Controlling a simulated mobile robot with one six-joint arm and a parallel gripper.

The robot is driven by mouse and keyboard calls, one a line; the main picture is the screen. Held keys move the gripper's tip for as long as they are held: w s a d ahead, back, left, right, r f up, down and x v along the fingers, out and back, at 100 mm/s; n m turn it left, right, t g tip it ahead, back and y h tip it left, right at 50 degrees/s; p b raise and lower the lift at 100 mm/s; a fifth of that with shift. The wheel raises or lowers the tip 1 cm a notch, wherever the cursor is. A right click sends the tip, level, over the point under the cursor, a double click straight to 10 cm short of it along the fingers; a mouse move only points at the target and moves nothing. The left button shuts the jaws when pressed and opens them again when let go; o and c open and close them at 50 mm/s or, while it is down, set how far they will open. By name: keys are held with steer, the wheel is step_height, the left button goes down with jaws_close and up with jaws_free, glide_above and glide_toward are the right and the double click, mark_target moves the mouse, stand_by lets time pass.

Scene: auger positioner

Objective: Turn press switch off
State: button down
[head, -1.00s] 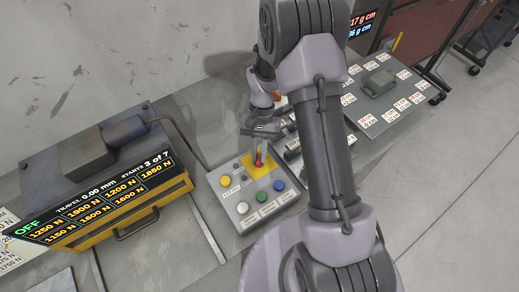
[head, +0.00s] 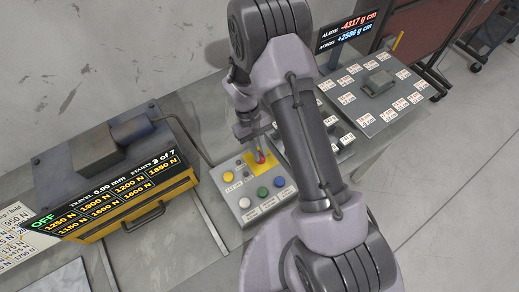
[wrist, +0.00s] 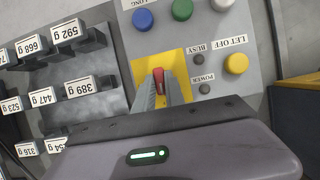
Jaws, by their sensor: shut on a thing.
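The control box (head: 237,209) is a grey panel with several coloured buttons, and a red switch lever stands on its yellow plate (head: 254,159). In the wrist view the red switch lever (wrist: 158,78) shows between the fingertips over the yellow plate (wrist: 175,58). My gripper (head: 260,156) is shut on the red lever. The display on the press (head: 75,160) at left reads OFF, travel 0.00 mm and starts 3 of 7. In the wrist view, the lamps labelled BUSY (wrist: 198,60) and POWER (wrist: 204,88) look dark.
A yellow button (wrist: 236,63) marked LET OFF is beside the lever; blue, green and white buttons line one edge of the box. A rack of labelled weights (wrist: 65,80) stands close by. A plate with labels (head: 397,112) and a two-line display (head: 347,30) stand at right.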

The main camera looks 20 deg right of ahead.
stand_by(0.4)
steer(key=c, duration=1.4)
jaws_free()
steer(key=p+v, duration=0.4)
steer(key=v, duration=1.3)
steer(key=shift+r, duration=0.25)
steer(key=shift+a, duration=0.1)
